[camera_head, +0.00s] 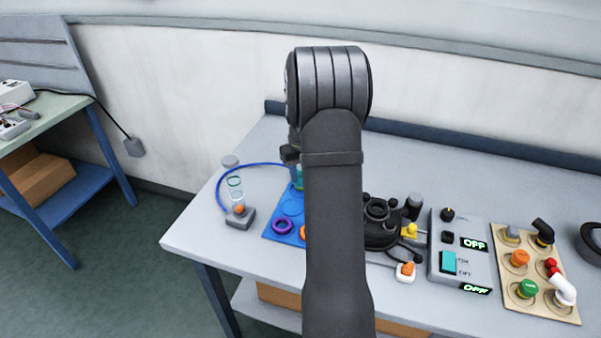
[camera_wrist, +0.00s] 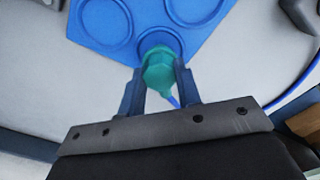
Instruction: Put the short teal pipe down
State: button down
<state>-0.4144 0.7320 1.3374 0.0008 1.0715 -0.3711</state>
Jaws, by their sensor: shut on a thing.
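The short teal pipe (camera_wrist: 158,68) is between the fingers of my gripper (camera_wrist: 158,88) in the wrist view. The gripper is shut on it. The pipe is over the edge of the blue mat (camera_wrist: 118,45), at one of its round ring marks. I cannot tell whether it touches the mat. In the head view a bit of the teal pipe (camera_head: 299,183) shows left of my arm, above the blue mat (camera_head: 270,232). My arm hides most of the mat and the gripper there.
A clear tube stand (camera_head: 240,218) with a blue hose is left of the mat. Right of my arm are black parts (camera_head: 380,235), a switch box (camera_head: 462,262) and a wooden board (camera_head: 512,300) with fittings. The back of the table is clear.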

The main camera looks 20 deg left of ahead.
jog(key=shift+f, duration=0.15)
jog(key=c, duration=1)
grip_release()
jog(key=shift+c, duration=0.2)
notch_tip(320, 180, up, 12)
jog(key=shift+r, duration=0.2)
